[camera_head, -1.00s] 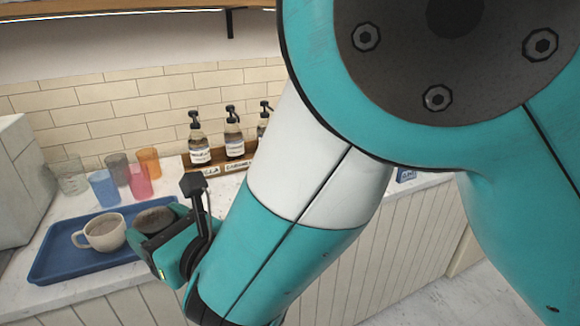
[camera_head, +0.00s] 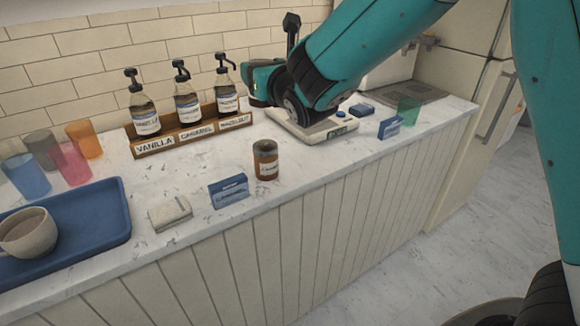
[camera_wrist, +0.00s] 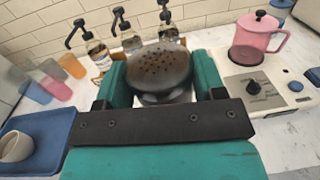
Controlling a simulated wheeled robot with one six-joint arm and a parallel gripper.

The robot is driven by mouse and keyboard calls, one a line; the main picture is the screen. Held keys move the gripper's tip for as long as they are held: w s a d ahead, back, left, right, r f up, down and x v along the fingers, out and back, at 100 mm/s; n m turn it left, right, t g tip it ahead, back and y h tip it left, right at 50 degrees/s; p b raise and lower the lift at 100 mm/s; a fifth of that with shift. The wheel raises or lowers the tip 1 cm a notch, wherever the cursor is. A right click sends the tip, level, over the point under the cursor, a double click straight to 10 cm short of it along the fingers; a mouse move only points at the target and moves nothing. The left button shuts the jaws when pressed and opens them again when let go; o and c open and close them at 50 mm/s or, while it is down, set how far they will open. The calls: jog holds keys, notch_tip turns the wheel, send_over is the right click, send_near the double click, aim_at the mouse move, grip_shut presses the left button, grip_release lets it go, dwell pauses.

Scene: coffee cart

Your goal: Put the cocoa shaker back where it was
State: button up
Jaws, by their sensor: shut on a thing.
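My gripper (camera_wrist: 160,82) is shut on the cocoa shaker (camera_wrist: 162,66), whose grey domed lid with dark holes faces the wrist camera. The shaker's lower part is hidden under the lid and fingers. In the head view my gripper (camera_head: 262,84) is raised above the counter, just right of the syrup bottles and by the scale (camera_head: 338,131); the shaker is not clear there. A brown jar with a label and dark lid (camera_head: 266,160) stands on the counter in front of the syrup rack.
A rack (camera_head: 160,147) holds three pump bottles. A blue tray (camera_head: 105,224) with a cup (camera_head: 30,236) is at left, near coloured tumblers (camera_head: 72,163).

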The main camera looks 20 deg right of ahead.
jog(key=w+d+m+h+b, duration=0.1)
jog(key=w+d+h, duration=0.1)
jog(key=d, duration=0.6)
jog(key=shift+a+f+b, duration=0.1)
jog(key=shift+f+b, duration=2.85)
jog(key=shift+f, duration=6.4)
jog(key=shift+f, duration=0.2)
jog(key=o, duration=0.9)
jog(key=shift+r, duration=0.1)
